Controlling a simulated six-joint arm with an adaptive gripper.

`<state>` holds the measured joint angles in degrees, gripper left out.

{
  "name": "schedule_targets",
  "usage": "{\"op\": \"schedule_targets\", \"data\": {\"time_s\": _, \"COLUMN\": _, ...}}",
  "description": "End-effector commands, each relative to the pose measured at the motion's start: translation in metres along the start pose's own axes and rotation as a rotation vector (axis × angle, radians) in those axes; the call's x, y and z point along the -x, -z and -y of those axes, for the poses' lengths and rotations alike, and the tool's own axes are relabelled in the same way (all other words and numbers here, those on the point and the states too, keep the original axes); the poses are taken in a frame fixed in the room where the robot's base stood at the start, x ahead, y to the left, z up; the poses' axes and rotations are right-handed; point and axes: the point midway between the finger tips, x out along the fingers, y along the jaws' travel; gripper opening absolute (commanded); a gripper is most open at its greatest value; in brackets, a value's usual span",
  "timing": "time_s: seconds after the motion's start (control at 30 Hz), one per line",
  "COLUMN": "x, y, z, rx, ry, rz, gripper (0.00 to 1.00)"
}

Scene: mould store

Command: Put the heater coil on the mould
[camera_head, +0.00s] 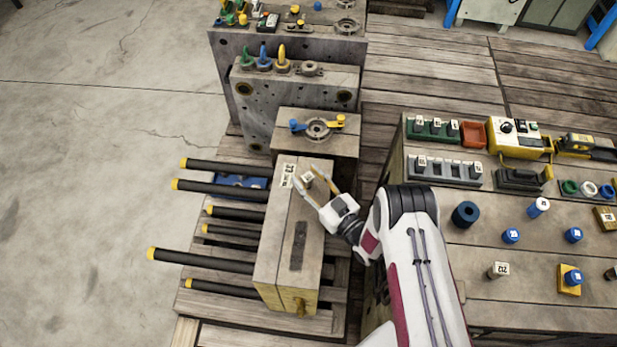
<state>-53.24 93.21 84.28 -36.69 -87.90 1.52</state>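The mould (281,235) is a pale beige block on the wooden pallet, with a white number label and a dark strip on its top. My gripper (308,177) is over the far end of its top, fingers pointing to the upper left. A small grey piece with a white label, perhaps the heater coil (308,181), shows between the fingertips. I cannot tell whether the fingers press on it, or whether it touches the mould. A similar grey labelled cylinder (497,270) stands on the bench at the right.
Long dark rods (215,259) with yellow ends stick out left from the mould. Taller plates with fittings (297,82) stand behind it. The bench (450,308) at right holds a dark blue ring (466,214), blue labelled pieces (511,235) and a yellow control box (512,139).

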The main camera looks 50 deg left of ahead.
Motion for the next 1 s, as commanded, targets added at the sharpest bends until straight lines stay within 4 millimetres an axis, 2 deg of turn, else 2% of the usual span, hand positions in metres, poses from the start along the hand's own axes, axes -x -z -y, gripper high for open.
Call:
{"op": "schedule_targets", "data": {"time_s": 0.3, "x": 0.000, "y": 0.004, "z": 0.000, "rx": 0.001, "ry": 0.000, "rz": -0.001, "gripper": 0.39}}
{"op": "schedule_targets", "data": {"time_s": 0.63, "x": 0.030, "y": 0.003, "z": -0.001, "rx": -0.001, "ry": -0.002, "rz": 0.001, "gripper": 0.39}}
{"op": "schedule_targets", "data": {"time_s": 1.0, "x": 0.029, "y": 0.041, "z": 0.000, "rx": 0.001, "ry": 0.000, "rz": -0.002, "gripper": 0.39}}
